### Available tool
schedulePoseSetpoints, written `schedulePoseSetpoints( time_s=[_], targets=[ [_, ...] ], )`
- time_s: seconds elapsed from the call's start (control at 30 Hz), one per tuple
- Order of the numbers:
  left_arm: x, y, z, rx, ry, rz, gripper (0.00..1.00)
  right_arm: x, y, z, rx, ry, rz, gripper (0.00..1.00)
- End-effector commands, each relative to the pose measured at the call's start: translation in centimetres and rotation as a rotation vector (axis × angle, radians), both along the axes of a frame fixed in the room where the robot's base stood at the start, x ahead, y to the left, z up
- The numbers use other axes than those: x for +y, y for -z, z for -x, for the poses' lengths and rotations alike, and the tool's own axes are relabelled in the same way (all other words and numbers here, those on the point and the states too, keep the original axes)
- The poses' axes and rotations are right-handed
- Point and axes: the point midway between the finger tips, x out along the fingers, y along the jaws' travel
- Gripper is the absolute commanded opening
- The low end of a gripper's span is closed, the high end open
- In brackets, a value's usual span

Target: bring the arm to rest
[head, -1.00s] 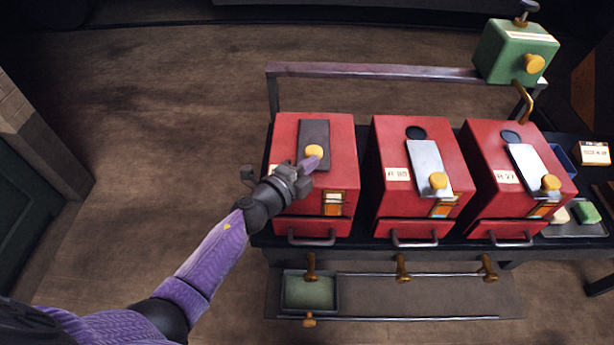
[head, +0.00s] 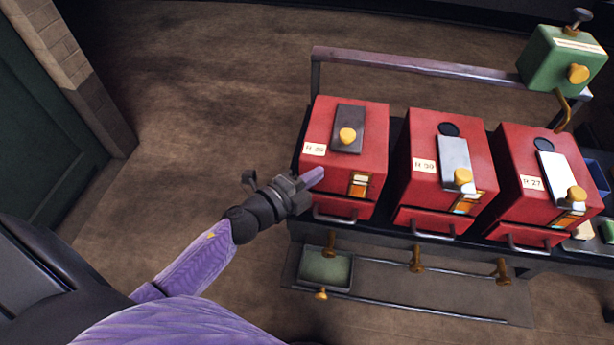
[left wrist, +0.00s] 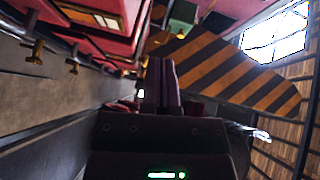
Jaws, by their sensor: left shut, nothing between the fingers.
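My left gripper (head: 313,178) is shut and empty. In the head view its purple fingertips are in front of the left red box (head: 333,168), near its lower left side; I cannot tell whether they touch it. The left wrist view shows the closed fingers (left wrist: 162,88) pointing away from the camera, with nothing between them. My left arm reaches in from the bottom left. My right gripper is not in view.
Two more red boxes, the middle one (head: 425,192) and the right one (head: 518,190), stand on the dark bench. A green box (head: 553,62) is on the rail. A small tray (head: 326,283) sits below. Floor at the left is clear. A striped panel (left wrist: 215,70) shows in the wrist view.

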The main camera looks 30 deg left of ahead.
Motion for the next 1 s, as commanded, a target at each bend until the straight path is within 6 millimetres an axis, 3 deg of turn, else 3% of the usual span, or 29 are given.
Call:
schedulePoseSetpoints(
  time_s=[0.1, 0.27, 0.37, 0.43, 0.5, 0.57, 0.6, 0.7, 0.83, 0.9, 1.0],
  targets=[
    [0.5, -0.2, 1.2, 0.001, 0.000, 0.000, 0.00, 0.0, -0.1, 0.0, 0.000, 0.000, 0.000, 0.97],
    [0.6, 0.0, 1.6, 0.005, -0.002, 0.004, 0.00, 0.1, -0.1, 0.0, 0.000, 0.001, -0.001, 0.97],
    [1.4, 3.2, 2.4, 0.113, -0.077, 0.090, 0.00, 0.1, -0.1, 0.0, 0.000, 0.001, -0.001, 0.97],
    [2.3, 8.4, 4.5, 0.288, -0.207, 0.217, 0.00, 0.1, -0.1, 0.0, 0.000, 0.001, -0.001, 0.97],
    [3.2, 14.7, 8.3, 0.509, -0.384, 0.358, 0.00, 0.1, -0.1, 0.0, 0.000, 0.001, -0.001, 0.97],
    [3.5, 19.6, 12.7, 0.693, -0.542, 0.458, 0.00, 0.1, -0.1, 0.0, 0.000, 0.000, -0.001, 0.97],
    [3.4, 22.3, 16.0, 0.811, -0.646, 0.512, 0.00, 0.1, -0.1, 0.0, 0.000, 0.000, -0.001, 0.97],
    [2.9, 27.2, 24.3, 1.067, -0.893, 0.603, 0.00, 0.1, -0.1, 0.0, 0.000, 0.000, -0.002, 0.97],
    [1.8, 29.8, 32.7, 1.290, -1.132, 0.652, 0.00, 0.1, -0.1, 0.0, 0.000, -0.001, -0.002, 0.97],
    [1.4, 30.3, 35.4, 1.356, -1.207, 0.661, 0.00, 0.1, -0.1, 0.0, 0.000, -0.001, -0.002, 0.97],
    [1.1, 30.4, 36.9, 1.394, -1.254, 0.666, 0.00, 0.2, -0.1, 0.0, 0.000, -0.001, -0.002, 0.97]
  ],
)
